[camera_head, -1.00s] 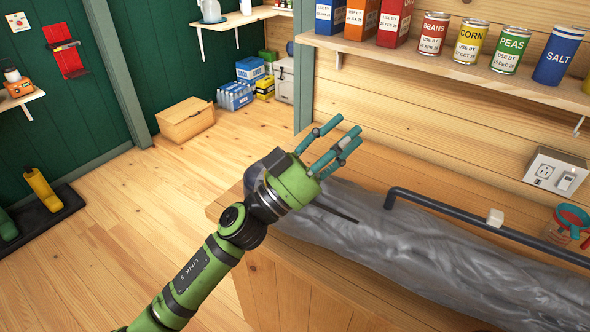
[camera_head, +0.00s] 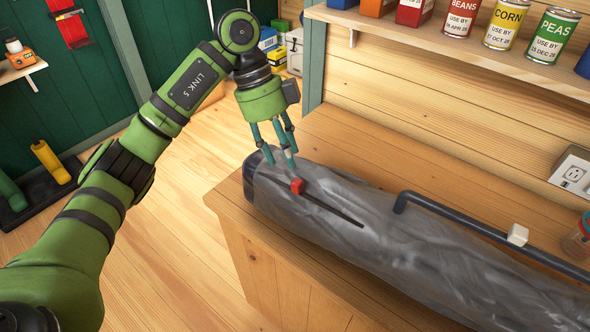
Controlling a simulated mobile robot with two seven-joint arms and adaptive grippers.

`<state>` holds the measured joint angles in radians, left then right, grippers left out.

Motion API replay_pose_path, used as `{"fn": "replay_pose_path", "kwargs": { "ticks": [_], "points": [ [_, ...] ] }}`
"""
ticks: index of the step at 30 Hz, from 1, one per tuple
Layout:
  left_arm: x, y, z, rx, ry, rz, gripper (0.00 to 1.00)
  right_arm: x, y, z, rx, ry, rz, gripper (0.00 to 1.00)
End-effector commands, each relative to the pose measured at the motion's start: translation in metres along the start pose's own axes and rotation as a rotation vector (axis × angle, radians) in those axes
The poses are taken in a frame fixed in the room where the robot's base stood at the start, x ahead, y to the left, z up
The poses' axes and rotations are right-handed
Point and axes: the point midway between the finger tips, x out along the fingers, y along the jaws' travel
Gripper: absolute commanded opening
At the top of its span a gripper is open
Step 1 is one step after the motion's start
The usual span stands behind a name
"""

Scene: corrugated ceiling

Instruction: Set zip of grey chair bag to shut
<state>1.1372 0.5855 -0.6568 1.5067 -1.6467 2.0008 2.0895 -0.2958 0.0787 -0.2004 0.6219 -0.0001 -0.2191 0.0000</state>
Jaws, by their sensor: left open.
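The grey chair bag (camera_head: 400,243) lies lengthwise on the wooden counter, with a dark end cap at its left end. A dark zip slit (camera_head: 336,212) runs along its top near that end. A red zip pull (camera_head: 297,186) sits at the slit's upper left end. My left gripper (camera_head: 284,160) points down above the bag's left end, its teal fingers apart and just behind the red pull. I cannot tell whether a finger touches the pull or the bag. My right gripper is not in view.
A dark rail (camera_head: 480,229) with a white block (camera_head: 517,235) runs along the bag's far side. A shelf (camera_head: 450,42) with cans hangs above the counter (camera_head: 350,135). A socket box (camera_head: 573,172) is on the wall at right. The counter behind the bag's left end is clear.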

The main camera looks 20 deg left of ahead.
Motion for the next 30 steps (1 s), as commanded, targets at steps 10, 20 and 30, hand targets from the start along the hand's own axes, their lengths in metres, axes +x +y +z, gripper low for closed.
{"fn": "replay_pose_path", "kwargs": {
  "ticks": [10, 20, 30],
  "points": [
    [0.05, 0.0, -0.003, 0.006, 0.006, 0.002, 0.43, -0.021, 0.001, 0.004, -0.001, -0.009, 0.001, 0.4],
    [0.062, 0.0, -0.002, 0.007, 0.006, -0.002, 0.43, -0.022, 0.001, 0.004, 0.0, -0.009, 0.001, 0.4],
    [0.062, 0.0, -0.002, 0.007, 0.006, -0.003, 0.0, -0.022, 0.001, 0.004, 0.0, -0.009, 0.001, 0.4]
  ]
}}
